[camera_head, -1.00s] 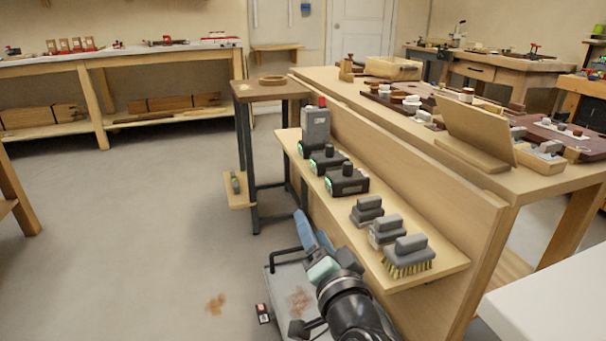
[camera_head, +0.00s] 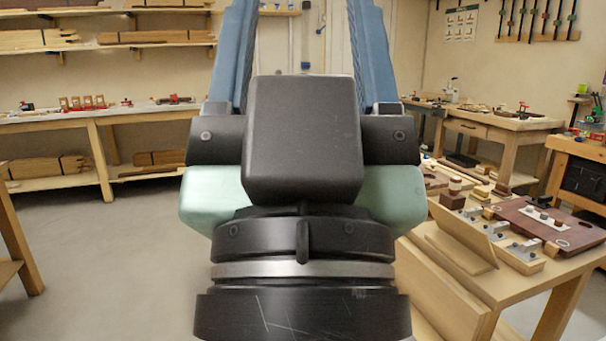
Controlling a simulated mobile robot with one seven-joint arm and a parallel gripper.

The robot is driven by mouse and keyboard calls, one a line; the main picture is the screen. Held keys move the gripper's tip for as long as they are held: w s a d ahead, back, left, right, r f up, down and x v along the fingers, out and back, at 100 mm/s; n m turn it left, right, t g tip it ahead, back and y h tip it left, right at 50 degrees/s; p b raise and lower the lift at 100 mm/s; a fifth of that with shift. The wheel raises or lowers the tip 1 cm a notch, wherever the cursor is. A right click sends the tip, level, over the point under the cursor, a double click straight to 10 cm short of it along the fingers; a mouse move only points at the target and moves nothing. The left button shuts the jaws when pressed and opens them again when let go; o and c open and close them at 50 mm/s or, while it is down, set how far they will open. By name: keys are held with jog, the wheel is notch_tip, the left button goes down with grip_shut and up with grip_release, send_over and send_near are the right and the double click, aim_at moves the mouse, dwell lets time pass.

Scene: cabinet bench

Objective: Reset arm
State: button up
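My gripper (camera_head: 303,40) is raised close in front of the camera and fills the middle of the view, pointing up. Its two blue fingers stand wide apart, with nothing seen between them. The fingertips run past the top edge of the picture. The dark palm block and black wrist hide the middle of the room behind them.
A wooden workbench (camera_head: 482,292) stands at the right, holding an upright panel (camera_head: 467,235), a brown board (camera_head: 536,224) and small parts. A long back bench (camera_head: 95,115) lines the left wall under loaded shelves (camera_head: 160,38). Floor (camera_head: 110,270) at the left is clear.

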notch_tip(320, 180, up, 27)
jog(key=p, duration=2.4)
jog(key=shift+p, duration=0.4)
